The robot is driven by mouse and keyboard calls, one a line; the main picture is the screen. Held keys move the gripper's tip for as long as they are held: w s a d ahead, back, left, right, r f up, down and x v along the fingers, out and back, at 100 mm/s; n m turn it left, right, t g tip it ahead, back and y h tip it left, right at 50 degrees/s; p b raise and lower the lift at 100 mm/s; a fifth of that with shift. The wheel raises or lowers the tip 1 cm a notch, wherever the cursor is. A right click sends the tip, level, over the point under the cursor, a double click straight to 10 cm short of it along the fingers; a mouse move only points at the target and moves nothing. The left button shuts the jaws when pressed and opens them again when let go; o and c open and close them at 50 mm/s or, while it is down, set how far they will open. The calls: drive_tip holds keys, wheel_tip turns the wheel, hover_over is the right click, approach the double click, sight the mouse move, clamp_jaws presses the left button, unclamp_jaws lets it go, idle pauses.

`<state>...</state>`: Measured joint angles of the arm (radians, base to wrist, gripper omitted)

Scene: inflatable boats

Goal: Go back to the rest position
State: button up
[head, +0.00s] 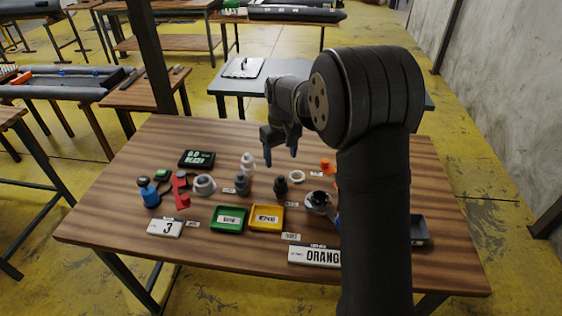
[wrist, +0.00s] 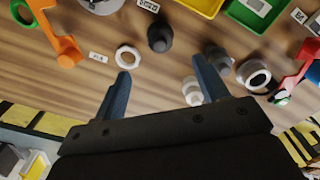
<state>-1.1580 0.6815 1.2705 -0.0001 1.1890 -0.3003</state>
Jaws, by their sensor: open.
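My gripper (head: 281,158) hangs over the back middle of the wooden table (head: 130,215), above the tabletop and its parts. In the wrist view its two blue-grey fingers (wrist: 163,88) stand wide apart with nothing between them. A white ring (wrist: 127,57) lies beyond the left finger, and a white fitting (wrist: 192,92) shows beside the right finger. In the head view the white ring (head: 297,177) lies right of the gripper and the white fitting (head: 248,163) to its left. My arm hides part of the table's right side.
A green tray (head: 229,229) and a yellow tray (head: 282,226) sit near the front. A grey table (head: 230,84) stands behind.

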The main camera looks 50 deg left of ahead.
sight(281, 177)
idle(0.3)
wheel_tip(281, 177, down, 13)
drive_tip(key=shift+r, duration=2.3)
